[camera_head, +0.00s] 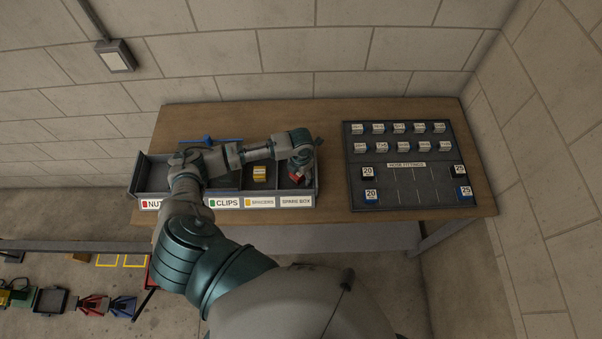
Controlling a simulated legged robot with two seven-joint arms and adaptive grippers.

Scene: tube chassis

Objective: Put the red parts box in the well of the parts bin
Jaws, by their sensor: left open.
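The parts bin (134,175) is a long grey tray on the table, with front labels that read NU… (partly hidden), CLIPS, SPACERS and SPARE BOX. The red parts box (296,178) shows as a small red patch at the right end of the bin, in the compartment above the SPARE BOX label. My left gripper (302,170) is over that compartment, right at the red box, and hides most of it. Its jaws are open; whether they touch the box I cannot tell. My left arm covers much of the bin's left half. My right gripper is not in view.
A yellow box (259,174) sits in the SPACERS compartment. A dark hose-fittings board (400,190) with several small labelled blocks lies right of the bin. The wooden table (330,114) is bare along its back edge. Brick walls stand behind and right.

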